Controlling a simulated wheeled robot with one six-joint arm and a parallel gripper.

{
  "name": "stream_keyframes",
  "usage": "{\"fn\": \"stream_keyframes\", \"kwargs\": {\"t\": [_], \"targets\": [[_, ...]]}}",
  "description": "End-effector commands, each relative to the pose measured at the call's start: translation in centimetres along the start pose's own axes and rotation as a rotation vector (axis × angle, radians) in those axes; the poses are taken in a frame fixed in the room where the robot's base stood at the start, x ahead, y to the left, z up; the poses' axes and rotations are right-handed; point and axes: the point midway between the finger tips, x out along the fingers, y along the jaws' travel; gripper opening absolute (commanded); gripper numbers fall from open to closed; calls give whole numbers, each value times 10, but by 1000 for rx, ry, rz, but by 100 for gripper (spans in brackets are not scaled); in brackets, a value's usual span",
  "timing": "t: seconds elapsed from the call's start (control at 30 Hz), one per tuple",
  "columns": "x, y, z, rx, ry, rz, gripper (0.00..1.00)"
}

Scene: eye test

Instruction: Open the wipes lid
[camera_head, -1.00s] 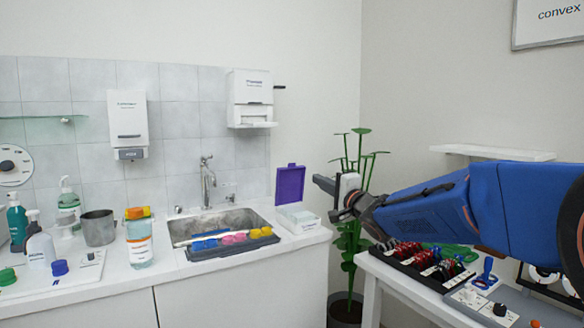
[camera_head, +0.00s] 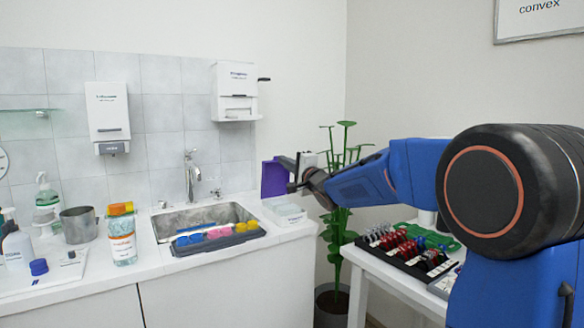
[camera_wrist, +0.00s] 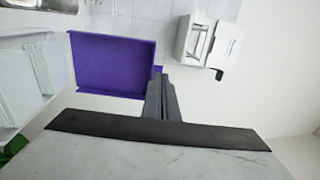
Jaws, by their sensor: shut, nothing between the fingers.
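The wipes box (camera_head: 284,212) is a low white box at the right end of the counter, beside the sink. Its purple lid (camera_head: 274,178) stands upright, open, at the box's back edge. The lid also shows as a broad purple panel in the wrist view (camera_wrist: 108,66). My gripper (camera_head: 287,164) is shut and empty, at the lid's upper right side. In the wrist view its fingers (camera_wrist: 160,82) point at the lid's right edge; I cannot tell whether they touch it.
The sink (camera_head: 205,216) has a dark tray (camera_head: 218,244) of coloured items at its front. A bottle with an orange cap (camera_head: 122,235) stands left of it. A dispenser (camera_head: 234,92) hangs above. A plant (camera_head: 340,225) and a side table (camera_head: 357,262) stand right.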

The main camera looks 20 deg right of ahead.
Motion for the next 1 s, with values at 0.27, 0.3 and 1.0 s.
{"fn": "stream_keyframes", "kwargs": {"t": [0.27, 0.3, 1.0], "targets": [[15, 0, 0, 0, 0, 1, 0], [16, 0, 0, 0, 0, 1, 0], [60, -6, 0, -1, 0, 0, 0]]}}
